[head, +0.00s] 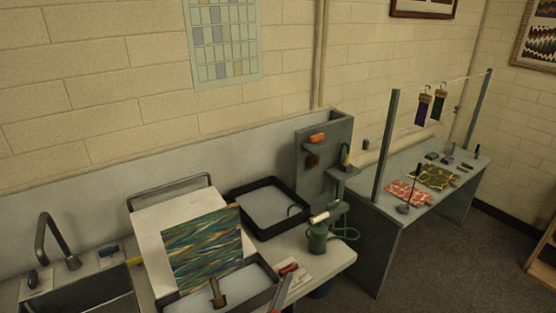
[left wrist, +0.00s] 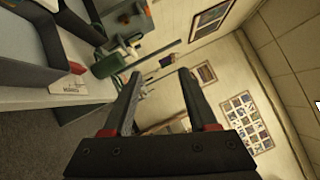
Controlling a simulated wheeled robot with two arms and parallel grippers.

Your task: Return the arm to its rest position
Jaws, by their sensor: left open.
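My left gripper (head: 281,292) comes in at the bottom edge of the head view, in front of the worktop and beside the front tray. Only part of its grey fingers with red at the base shows there. In the left wrist view my left gripper (left wrist: 160,74) has its two fingers well apart with nothing between them. Through the gap the far wall shows. The rest of my left arm is out of the head view. My right gripper is in neither view.
A front tray (head: 262,296) with a marbled sheet (head: 203,249) leaning above it and a back tray (head: 300,203) stand on the worktop. A green sprayer (head: 318,238) and a small red-handled item (head: 289,268) are near the gripper. A sink (head: 82,298) is left.

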